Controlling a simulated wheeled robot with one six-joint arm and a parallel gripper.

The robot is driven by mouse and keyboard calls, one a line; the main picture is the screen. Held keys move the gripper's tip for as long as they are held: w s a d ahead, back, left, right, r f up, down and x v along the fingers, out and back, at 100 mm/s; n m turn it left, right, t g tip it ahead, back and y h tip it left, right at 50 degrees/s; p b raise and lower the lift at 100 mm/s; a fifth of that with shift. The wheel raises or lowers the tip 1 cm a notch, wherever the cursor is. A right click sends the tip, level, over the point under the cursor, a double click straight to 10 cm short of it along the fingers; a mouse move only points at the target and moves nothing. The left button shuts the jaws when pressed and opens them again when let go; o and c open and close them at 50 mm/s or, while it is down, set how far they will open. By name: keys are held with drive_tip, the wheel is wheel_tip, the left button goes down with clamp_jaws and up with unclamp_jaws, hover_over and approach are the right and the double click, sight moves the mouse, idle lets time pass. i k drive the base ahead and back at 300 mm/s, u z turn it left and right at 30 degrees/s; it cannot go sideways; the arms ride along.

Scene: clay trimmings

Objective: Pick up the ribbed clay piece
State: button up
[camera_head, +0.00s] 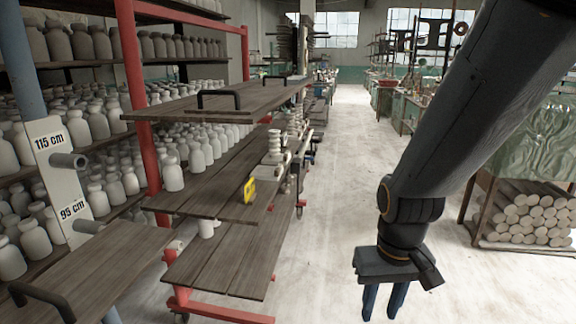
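A pale piece with a ribbed, stacked outline (275,147) stands upright near the right end of the middle wooden shelf (205,200). It looks like the ribbed clay piece, but it is small in the view. My gripper (382,308) hangs pointing down over the aisle floor, to the right of the shelves and well apart from the piece. Its two blue fingers are spread with a gap between them, and I see nothing between them.
A yellow tag (249,190) stands at the middle shelf's edge. A small white cylinder (206,228) sits below it. Red posts (132,100) and an upper board (215,100) frame the rack. Many pale bottles (172,175) fill shelves behind. The aisle floor (335,190) is clear. Stacked clay rolls (525,212) lie right.

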sight(290, 117)
drive_tip(key=z, duration=0.45)
drive_tip(key=i, duration=1.6)
drive_tip(key=z, duration=0.25)
drive_tip(key=i, duration=1.75)
drive_tip(key=u, duration=0.7)
drive_tip(key=i, duration=1)
drive_tip(key=u, duration=0.3)
